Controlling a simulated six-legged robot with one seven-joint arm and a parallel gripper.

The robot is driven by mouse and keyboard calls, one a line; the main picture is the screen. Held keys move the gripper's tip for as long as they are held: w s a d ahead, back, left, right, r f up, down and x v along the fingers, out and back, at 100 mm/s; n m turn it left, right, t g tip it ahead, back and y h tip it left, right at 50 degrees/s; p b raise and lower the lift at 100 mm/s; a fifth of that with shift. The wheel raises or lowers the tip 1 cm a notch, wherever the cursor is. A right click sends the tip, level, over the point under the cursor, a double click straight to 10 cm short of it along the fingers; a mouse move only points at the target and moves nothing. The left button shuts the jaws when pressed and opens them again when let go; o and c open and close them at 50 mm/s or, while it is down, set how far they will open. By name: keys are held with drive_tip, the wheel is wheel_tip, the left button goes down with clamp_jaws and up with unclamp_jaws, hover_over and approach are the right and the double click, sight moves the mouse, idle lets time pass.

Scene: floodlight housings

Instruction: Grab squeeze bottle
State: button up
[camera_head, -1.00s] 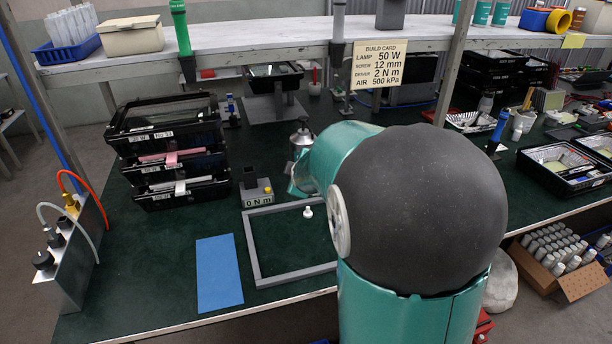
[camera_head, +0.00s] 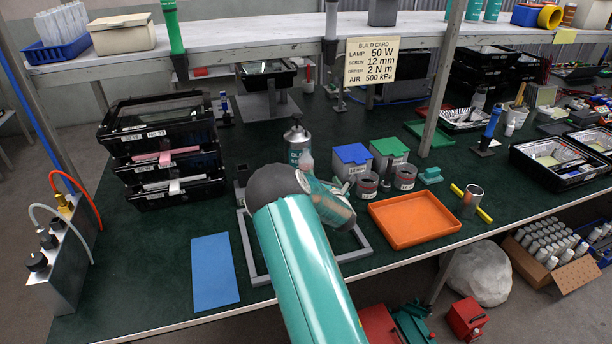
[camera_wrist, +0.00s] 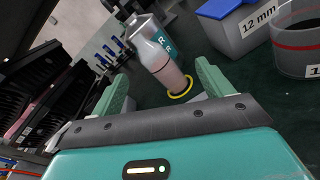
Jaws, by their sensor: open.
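A small pinkish, translucent bottle (camera_wrist: 168,72), which looks like the squeeze bottle, stands on the green bench. A yellow ring shows at its base in the wrist view. It also shows in the head view (camera_head: 306,160), partly hidden by my arm. A grey spray can with a teal label (camera_wrist: 145,35) stands close behind it; it also shows in the head view (camera_head: 297,139). My gripper (camera_wrist: 160,88) is open and empty, with its green fingers spread to either side of the bottle's line. The bottle appears just beyond the fingertips; I cannot tell the exact gap.
A blue-lidded bin (camera_head: 351,155) and a green-lidded bin (camera_head: 389,149) stand right of the bottle, with red-banded cups (camera_head: 367,187) before them. An orange tray (camera_head: 414,218) lies further right. Stacked black trays (camera_head: 165,150) and a blue mat (camera_head: 215,271) are at left. A grey frame (camera_head: 252,262) lies under my arm.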

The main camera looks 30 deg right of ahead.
sight(306, 168)
wheel_tip(306, 168, down, 6)
drive_tip(key=n+y, duration=0.1)
drive_tip(key=n, duration=0.2)
drive_tip(key=n+t+y, duration=0.1)
drive_tip(key=n+y, duration=0.1)
drive_tip(key=n, duration=0.2)
drive_tip(key=shift+s+a+t, duration=0.1)
drive_tip(key=shift+t, duration=0.2)
drive_tip(key=w, duration=0.4)
drive_tip(key=w+d, duration=0.1)
drive_tip(key=w, duration=0.4)
drive_tip(key=w+d, duration=0.1)
drive_tip(key=w, duration=0.3)
drive_tip(key=shift+w+r, duration=0.1)
drive_tip(key=shift+w, duration=0.15)
drive_tip(key=c, duration=1.3)
drive_tip(key=shift+r, duration=0.1)
drive_tip(key=shift+c, duration=0.8)
drive_tip(key=shift+r, duration=0.1)
